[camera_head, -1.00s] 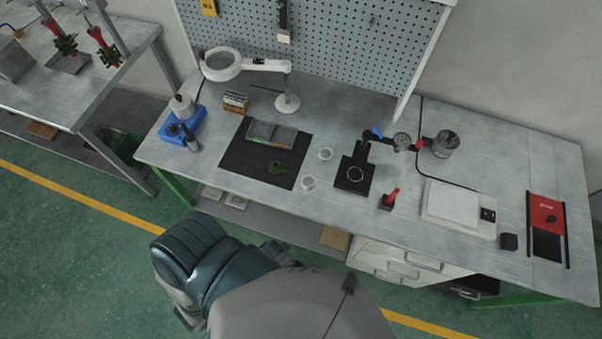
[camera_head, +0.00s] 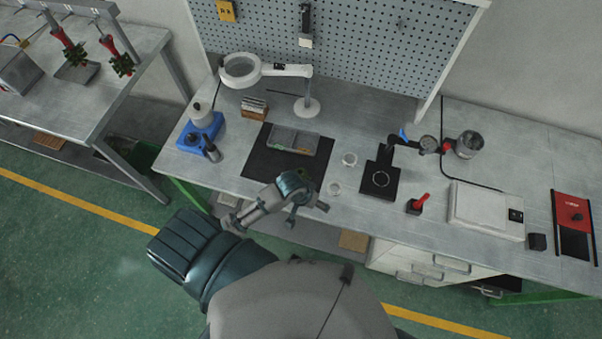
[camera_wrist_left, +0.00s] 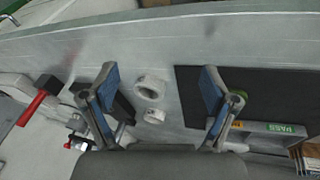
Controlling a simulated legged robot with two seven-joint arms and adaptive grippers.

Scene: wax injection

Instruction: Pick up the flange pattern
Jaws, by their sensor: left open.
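The flange pattern, a small green piece on the black mat (camera_head: 258,160), is hidden behind my left arm in the head view. In the left wrist view a little of the green flange pattern (camera_wrist_left: 242,94) shows beside one finger, partly covered by it. My left gripper (camera_head: 306,212) hangs over the front part of the bench. In the wrist view the left gripper (camera_wrist_left: 157,74) is open and empty, with its fingers apart over bare metal and the mat's edge. Contact with the pattern cannot be seen. My right gripper is not in view.
A grey tray (camera_head: 293,141) lies at the back of the mat. Two small white rings (camera_head: 349,159) sit right of the mat, beside a black stand (camera_head: 381,180). A magnifier lamp (camera_head: 306,106) stands behind. A blue base (camera_head: 201,132) is on the left.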

